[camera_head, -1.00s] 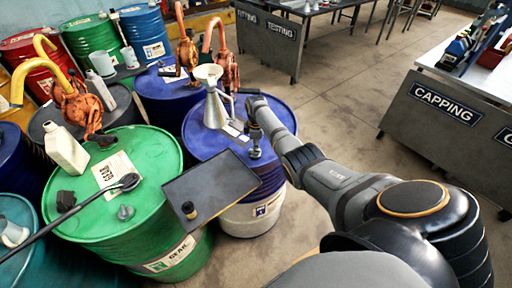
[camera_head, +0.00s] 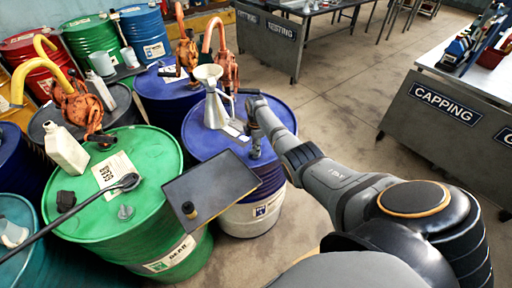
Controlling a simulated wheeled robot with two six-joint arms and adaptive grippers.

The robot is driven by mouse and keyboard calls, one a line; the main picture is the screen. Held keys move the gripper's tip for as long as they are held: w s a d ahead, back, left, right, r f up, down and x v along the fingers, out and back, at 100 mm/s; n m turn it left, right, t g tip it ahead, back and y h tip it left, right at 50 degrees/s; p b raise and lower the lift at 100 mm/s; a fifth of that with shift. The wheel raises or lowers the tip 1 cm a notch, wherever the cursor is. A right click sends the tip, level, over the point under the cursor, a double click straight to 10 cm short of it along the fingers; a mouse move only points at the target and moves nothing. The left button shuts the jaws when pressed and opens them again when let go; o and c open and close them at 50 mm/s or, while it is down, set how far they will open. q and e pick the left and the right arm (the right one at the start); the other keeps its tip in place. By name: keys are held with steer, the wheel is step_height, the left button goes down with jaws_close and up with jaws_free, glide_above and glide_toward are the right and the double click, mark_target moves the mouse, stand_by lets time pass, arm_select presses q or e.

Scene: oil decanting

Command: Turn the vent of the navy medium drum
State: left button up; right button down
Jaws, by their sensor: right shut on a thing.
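The navy medium drum (camera_head: 199,128) has a blue lid and a white lower band with a label, and stands in the middle. My right arm reaches in from the lower right. My right gripper (camera_head: 256,152) points down at the right part of its lid and is shut on the vent. The gripper hides the vent, so how far the vent is turned cannot be told. My left gripper is not in view.
The green drum (camera_head: 80,220) at left carries a white bottle (camera_head: 66,150), a label sheet and a long black tool (camera_head: 100,196).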

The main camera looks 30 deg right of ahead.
steer(key=c, duration=1.3)
jaws_free()
steer(key=shift+r, duration=0.1)
step_height(320, 180, up, 12)
steer(key=shift+f, duration=0.1)
